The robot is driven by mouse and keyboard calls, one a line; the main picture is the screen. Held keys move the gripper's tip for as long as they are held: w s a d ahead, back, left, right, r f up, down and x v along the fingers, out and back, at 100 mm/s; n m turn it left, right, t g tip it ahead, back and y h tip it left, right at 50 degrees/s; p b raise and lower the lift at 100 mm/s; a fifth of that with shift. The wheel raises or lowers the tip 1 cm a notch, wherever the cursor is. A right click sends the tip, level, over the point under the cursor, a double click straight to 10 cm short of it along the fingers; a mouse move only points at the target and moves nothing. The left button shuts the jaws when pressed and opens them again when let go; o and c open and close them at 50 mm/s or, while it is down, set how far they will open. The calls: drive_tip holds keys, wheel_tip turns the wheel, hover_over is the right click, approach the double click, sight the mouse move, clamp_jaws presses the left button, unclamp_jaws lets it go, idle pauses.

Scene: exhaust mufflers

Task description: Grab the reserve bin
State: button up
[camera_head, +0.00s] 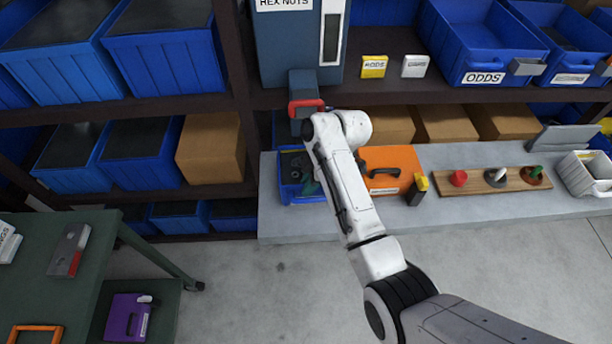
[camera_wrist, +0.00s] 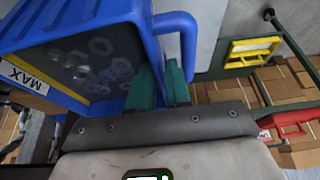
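A blue bin (camera_wrist: 85,22) with a yellow stripe and a "MAX" label fills the upper left of the wrist view.
An orange case (camera_head: 395,160) stands just right of the bin on the grey ledge (camera_head: 450,215). A wooden board (camera_head: 490,181) with small parts lies farther right. Shelves of blue bins and boxes stand behind. A green table (camera_head: 60,235) is at left; bare floor lies in front.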

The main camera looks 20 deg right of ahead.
drive_tip(key=shift+f, duration=0.4)
idle(0.5)
clamp_jaws()
idle(1.4)
